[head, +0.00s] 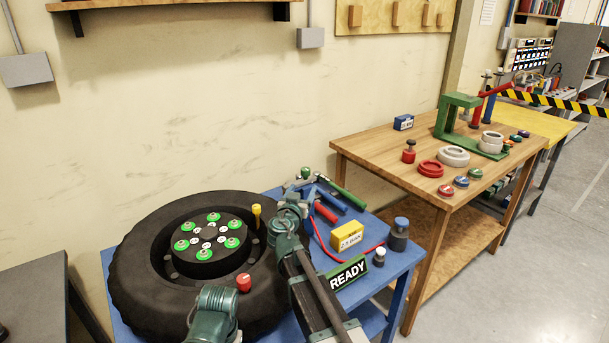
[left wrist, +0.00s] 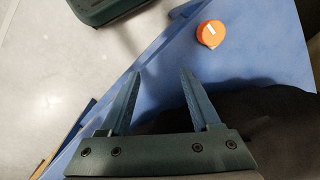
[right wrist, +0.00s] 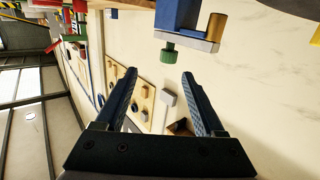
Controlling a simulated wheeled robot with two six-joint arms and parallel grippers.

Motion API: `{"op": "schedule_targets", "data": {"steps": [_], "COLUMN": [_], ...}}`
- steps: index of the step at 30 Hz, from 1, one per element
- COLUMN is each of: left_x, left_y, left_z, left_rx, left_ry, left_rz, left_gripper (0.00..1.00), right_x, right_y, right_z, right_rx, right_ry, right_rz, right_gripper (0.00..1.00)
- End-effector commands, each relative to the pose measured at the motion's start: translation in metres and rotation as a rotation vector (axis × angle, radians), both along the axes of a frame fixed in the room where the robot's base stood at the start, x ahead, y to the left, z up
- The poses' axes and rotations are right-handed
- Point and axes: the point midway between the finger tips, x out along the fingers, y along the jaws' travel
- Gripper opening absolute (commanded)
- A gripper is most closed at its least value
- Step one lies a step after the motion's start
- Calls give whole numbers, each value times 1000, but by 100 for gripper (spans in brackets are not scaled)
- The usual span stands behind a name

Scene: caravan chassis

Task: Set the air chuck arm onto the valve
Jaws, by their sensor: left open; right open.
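A black tyre (head: 135,270) lies flat on the blue bench (head: 405,262). A yellow-capped upright piece (head: 257,213), which looks like the valve, stands at the rim's right side. Behind my right wrist is a green-handled bar (head: 350,195) beside blue and red bars; I cannot tell which is the chuck arm. My right gripper (head: 300,190) is open near these. In the right wrist view, its empty fingers (right wrist: 158,82) point past a blue post (right wrist: 180,14) with a green knob (right wrist: 168,53). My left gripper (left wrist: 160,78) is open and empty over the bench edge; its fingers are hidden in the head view.
A red cap (head: 244,283) shows at the tyre's front. An orange cap (left wrist: 210,33) lies on the bench. A yellow box (head: 346,236), READY sign (head: 348,272) and dark weight (head: 398,236) occupy the right. A wooden table (head: 380,150) stands beyond.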

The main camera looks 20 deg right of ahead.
Motion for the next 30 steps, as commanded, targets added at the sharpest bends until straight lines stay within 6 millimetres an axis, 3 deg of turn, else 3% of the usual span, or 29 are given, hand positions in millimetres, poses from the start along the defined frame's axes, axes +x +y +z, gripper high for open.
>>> {"op": "schedule_targets", "data": {"steps": [6,20,30], "left_x": [0,0,0], "left_y": [0,0,0], "left_z": [-17,-17,-17], "left_rx": [0,0,0], "left_ry": [0,0,0], "left_rz": [0,0,0], "left_gripper": [64,64,64], "right_x": [19,33,83], "right_y": [1,-3,-26], "right_z": [-4,-2,-2], "right_rx": [-6,-6,-5], "right_ry": [-64,-78,-77], "right_rz": [53,67,66], "right_gripper": [71,71,71]}}
